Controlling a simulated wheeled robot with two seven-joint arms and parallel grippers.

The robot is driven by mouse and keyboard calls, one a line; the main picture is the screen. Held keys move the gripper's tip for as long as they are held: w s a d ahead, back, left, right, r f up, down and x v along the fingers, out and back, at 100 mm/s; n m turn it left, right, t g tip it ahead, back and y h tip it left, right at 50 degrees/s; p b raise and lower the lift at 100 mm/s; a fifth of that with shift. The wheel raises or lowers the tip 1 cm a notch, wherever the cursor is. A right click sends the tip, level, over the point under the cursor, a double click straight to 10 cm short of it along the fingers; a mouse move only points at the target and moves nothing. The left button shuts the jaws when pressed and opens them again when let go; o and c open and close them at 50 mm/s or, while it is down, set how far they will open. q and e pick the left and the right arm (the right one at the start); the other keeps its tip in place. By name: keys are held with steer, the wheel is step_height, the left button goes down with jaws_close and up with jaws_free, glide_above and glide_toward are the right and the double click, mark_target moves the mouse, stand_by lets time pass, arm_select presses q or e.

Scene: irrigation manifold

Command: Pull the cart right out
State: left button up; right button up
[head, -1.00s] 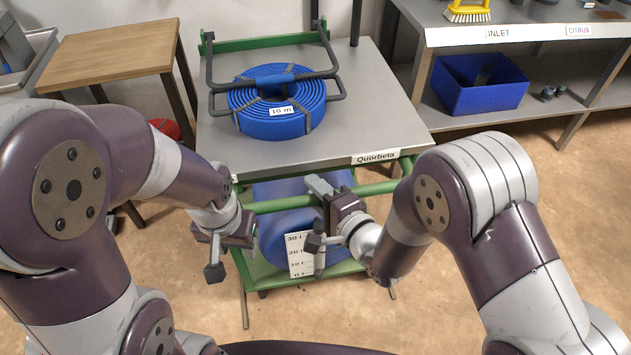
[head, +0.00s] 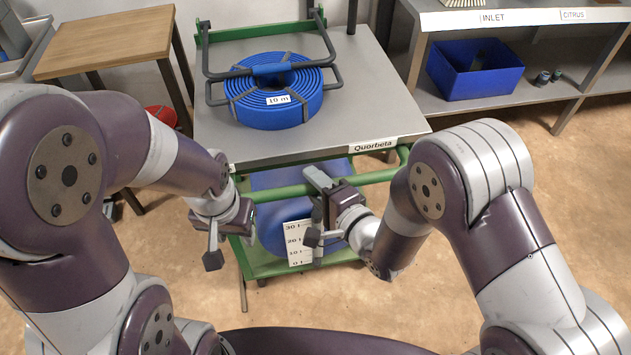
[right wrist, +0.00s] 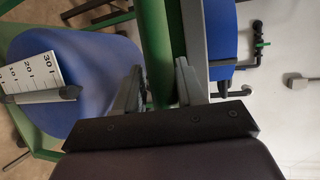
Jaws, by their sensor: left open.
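The cart has a green tubular frame (head: 375,176) and carries a blue tank (head: 268,228) with a white litre scale (head: 298,242). My right gripper (head: 322,192) is at the cart's front green bar. In the right wrist view its fingers lie on both sides of the green bar (right wrist: 156,45) and look closed on it. My left gripper (head: 226,228) is open and empty, left of the tank near the left end of the bar. That end is partly hidden by my left gripper and arm.
A wooden table (head: 115,40) stands left, with a red object (head: 162,115) beneath. A shelf at right holds a blue bin (head: 475,72). The floor in front is clear.

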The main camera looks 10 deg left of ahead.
steer(key=p+v, duration=0.2)
steer(key=v, duration=1)
steer(key=shift+s+d+p, duration=0.2)
steer(key=shift+d+p, duration=0.05)
steer(key=shift+p, duration=0.15)
